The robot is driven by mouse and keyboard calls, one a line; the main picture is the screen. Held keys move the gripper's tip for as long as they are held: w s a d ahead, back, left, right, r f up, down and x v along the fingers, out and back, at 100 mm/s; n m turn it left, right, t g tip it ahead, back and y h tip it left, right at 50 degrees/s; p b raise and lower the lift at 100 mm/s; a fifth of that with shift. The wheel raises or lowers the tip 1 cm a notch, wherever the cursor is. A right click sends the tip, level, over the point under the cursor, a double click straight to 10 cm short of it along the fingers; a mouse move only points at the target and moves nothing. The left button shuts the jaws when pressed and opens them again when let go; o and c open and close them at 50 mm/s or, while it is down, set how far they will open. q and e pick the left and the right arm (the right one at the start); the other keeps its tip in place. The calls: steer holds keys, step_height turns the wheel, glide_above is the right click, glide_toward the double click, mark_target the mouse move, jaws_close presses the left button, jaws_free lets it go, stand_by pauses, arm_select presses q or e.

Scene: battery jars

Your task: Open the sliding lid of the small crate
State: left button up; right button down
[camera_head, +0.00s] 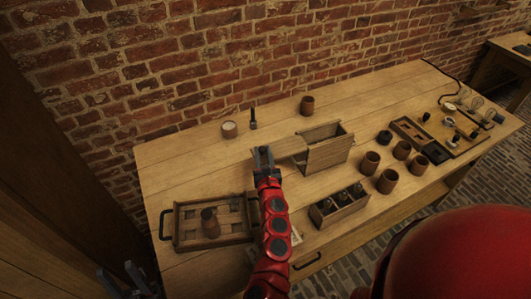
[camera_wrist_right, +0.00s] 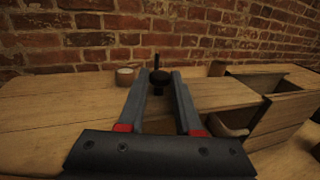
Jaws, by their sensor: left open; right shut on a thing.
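The small crate (camera_head: 328,156) is a wooden box on the middle of the table. Its sliding lid (camera_head: 287,146) is a flat board that sticks out of the crate's left side, and part of the crate's top shows open. My right gripper (camera_head: 263,153) is shut at the lid's outer left end. In the right wrist view a dark round knob (camera_wrist_right: 160,78) sits between its fingertips, with the lid (camera_wrist_right: 222,92) reaching right to the crate (camera_wrist_right: 280,115). My left gripper (camera_head: 121,281) is open and empty at the lower left, off the table's front edge.
A tray (camera_head: 244,235) with a brown jar (camera_head: 210,222) lies at the front left. A bottle box (camera_head: 337,207) stands in front of the crate, with several brown jars to its right. A pale-topped jar (camera_head: 229,129) and a dark upright tool (camera_head: 253,119) stand behind my right gripper.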

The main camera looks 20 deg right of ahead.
steer(key=c, duration=0.6)
jaws_free()
steer(key=shift+b+v, duration=1.1)
steer(key=shift+v, duration=7.6)
